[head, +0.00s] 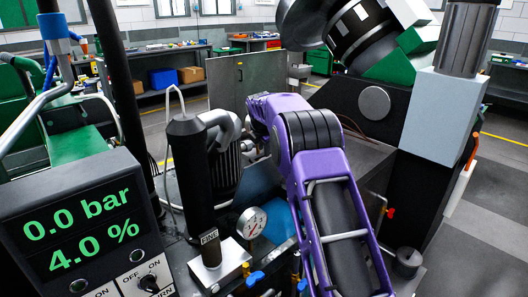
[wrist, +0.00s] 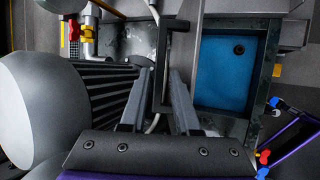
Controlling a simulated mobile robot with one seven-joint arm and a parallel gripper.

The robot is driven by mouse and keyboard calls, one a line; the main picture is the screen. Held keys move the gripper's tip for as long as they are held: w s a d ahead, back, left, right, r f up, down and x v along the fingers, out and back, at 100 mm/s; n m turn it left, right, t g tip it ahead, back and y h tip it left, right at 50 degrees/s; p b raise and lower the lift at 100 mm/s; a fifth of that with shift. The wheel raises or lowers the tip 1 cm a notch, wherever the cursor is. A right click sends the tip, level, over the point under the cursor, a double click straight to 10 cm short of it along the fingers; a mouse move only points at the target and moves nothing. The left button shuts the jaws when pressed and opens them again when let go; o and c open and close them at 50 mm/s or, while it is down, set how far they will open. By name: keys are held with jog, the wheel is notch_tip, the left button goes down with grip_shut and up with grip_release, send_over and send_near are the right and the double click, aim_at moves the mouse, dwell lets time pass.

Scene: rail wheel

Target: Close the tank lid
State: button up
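The tank (wrist: 255,112) is open at the top, with blue liquid (wrist: 222,65) showing inside in the wrist view. Some blue (head: 265,190) also shows beside my purple arm in the head view. A dark handle-like bar (wrist: 179,24), which seems to belong to the raised lid, stands left of the opening in the wrist view. The lid's plate is seen nearly edge-on and is hard to make out. My gripper (wrist: 162,70) is open, its two grey fingers apart with part of the dark bar between them. I cannot tell whether either finger touches it. My arm hides the gripper in the head view.
A ribbed black motor (wrist: 98,95) and a pale rounded body lie left of the fingers. A pressure gauge (head: 251,223), a black cylinder (head: 190,175) and a display box (head: 80,230) stand near the arm. Red and blue valve handles (wrist: 264,158) sit at lower right.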

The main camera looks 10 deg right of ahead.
jog(key=shift+x, duration=1.1)
jog(key=shift+r, duration=0.1)
grip_shut()
dwell(0.6)
